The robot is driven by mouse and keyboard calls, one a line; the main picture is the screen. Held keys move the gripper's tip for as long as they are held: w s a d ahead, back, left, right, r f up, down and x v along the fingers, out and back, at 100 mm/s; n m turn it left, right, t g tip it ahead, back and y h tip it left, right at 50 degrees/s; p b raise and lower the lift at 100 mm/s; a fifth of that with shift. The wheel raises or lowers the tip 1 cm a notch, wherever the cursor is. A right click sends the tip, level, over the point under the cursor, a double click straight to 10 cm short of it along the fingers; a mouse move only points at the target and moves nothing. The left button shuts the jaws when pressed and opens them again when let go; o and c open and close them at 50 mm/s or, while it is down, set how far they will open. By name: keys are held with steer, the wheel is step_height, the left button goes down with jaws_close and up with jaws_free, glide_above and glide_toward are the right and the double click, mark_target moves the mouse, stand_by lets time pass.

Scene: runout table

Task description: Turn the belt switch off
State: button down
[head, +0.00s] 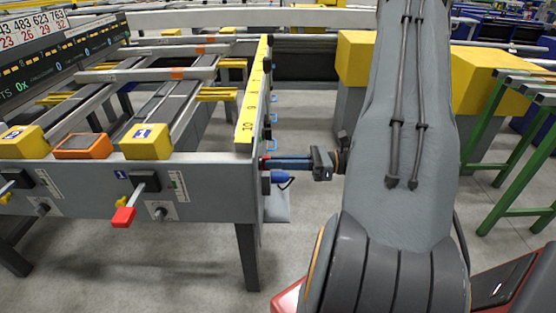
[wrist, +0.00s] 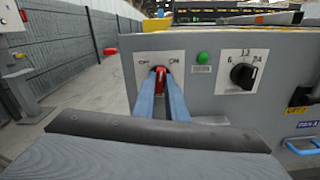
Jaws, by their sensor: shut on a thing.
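The belt switch (wrist: 160,76) is a small red handle on a white plate on the table's grey end panel (wrist: 215,105). Lettering sits at the plate's upper left and upper right; the right one looks like ON, and the left is too blurred to be sure of. My gripper (wrist: 161,86) has its two blue fingers shut on the red handle, which looks roughly upright between them. In the head view my gripper (head: 270,163) reaches left to the table's end face, where the switch is mostly hidden.
Right of the switch are a green button (wrist: 203,58) and a black rotary knob (wrist: 243,75). A blue handle (wrist: 302,146) is at the lower right. Yellow blocks (head: 357,55) and a green frame (head: 505,130) stand right.

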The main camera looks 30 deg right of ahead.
steer(key=n, duration=1.1)
steer(key=shift+s+a+p, duration=0.1)
steer(key=shift+s+p, duration=0.05)
steer(key=shift+p, duration=0.15)
stand_by(0.3)
steer(key=c, duration=1.8)
jaws_free()
steer(key=v, duration=0.7)
steer(key=shift+s+d, duration=0.25)
steer(key=shift+d, duration=0.05)
